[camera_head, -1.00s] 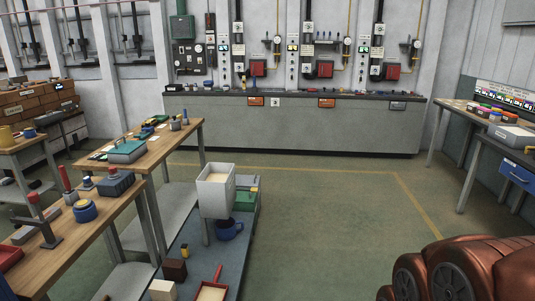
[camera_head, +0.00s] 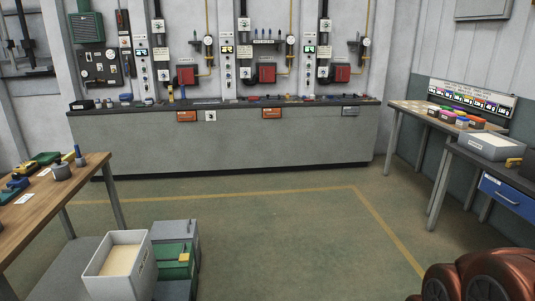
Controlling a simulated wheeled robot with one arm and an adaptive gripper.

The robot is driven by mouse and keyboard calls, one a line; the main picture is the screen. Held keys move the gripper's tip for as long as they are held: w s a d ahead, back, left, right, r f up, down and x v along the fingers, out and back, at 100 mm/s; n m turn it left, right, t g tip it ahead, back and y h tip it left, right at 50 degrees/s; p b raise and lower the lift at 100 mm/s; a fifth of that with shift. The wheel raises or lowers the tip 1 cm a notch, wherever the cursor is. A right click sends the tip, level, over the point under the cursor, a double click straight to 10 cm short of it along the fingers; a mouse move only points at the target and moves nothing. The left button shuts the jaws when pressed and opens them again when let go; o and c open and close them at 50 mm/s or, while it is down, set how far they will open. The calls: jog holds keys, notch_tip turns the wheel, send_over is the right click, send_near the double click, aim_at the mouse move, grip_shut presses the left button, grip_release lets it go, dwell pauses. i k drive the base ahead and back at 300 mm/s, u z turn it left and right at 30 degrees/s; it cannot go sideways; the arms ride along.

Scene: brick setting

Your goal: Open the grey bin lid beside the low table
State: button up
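At the bottom left stands an open pale grey box (camera_head: 91,272) with a cream-coloured filling or floor. To its right is a green box (camera_head: 172,256) with a yellow piece on it. A grey box-like thing (camera_head: 180,231) with a flat top stands just behind the green one. I cannot tell for sure which of these is the grey bin, or whether the flat top is its lid. The low table's surface is mostly cut off by the bottom edge.
A wooden-topped table (camera_head: 62,190) with small items stands at the left. A long grey counter (camera_head: 230,142) runs along the back wall. At the right are a table (camera_head: 403,108) with coloured jars and a desk with a blue drawer (camera_head: 507,193). The floor (camera_head: 270,225) between is clear.

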aim_at(179, 229)
jog(key=u, duration=0.05)
jog(key=i, duration=1.8)
jog(key=u, duration=1)
jog(key=i, duration=1.55)
jog(key=u, duration=1.2)
jog(key=i, duration=0.4)
jog(key=u, duration=0.1)
